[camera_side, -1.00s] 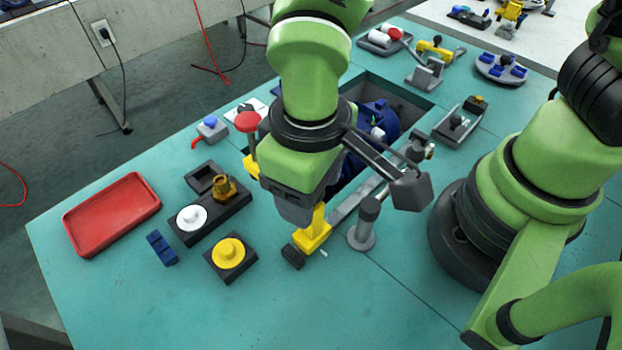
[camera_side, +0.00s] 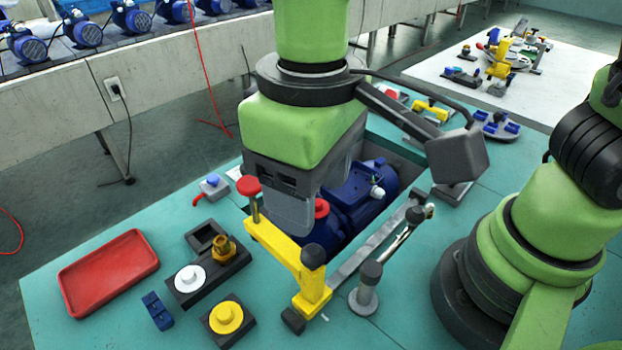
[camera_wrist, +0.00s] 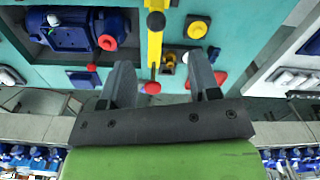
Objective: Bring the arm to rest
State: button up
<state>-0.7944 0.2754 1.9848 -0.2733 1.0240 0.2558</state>
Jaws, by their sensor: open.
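My gripper (camera_side: 290,222) hangs pointing down over the bench, above the yellow clamp bar (camera_side: 275,243) and beside the blue pump (camera_side: 372,192). In the wrist view the jaws of my gripper (camera_wrist: 160,62) stand wide apart. No object is held between them. The yellow bar (camera_wrist: 155,45), with its red knob, appears beyond the gap between the fingers. The blue pump (camera_wrist: 75,34) lies in its recess to the left in that view.
A red tray (camera_side: 108,272) lies at the left of the teal bench. Near it are a dark block with a white disc (camera_side: 190,278) and a brass fitting (camera_side: 222,248), a yellow disc (camera_side: 227,317) and a blue part (camera_side: 157,310). A grey post (camera_side: 367,288) stands right of the bar.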

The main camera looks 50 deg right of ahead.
jog(key=s+d+r+m+t+y, duration=0.1)
jog(key=s+d+r+m+t, duration=0.1)
jog(key=d, duration=0.6)
jog(key=s+d+r+m+t+y, duration=0.1)
jog(key=s+d+r+m+t, duration=0.1)
jog(key=d+r+m+t, duration=0.3)
jog(key=d+r, duration=0.2)
jog(key=d, duration=0.1)
jog(key=shift+s+d+r, duration=0.15)
jog(key=shift+r, duration=0.15)
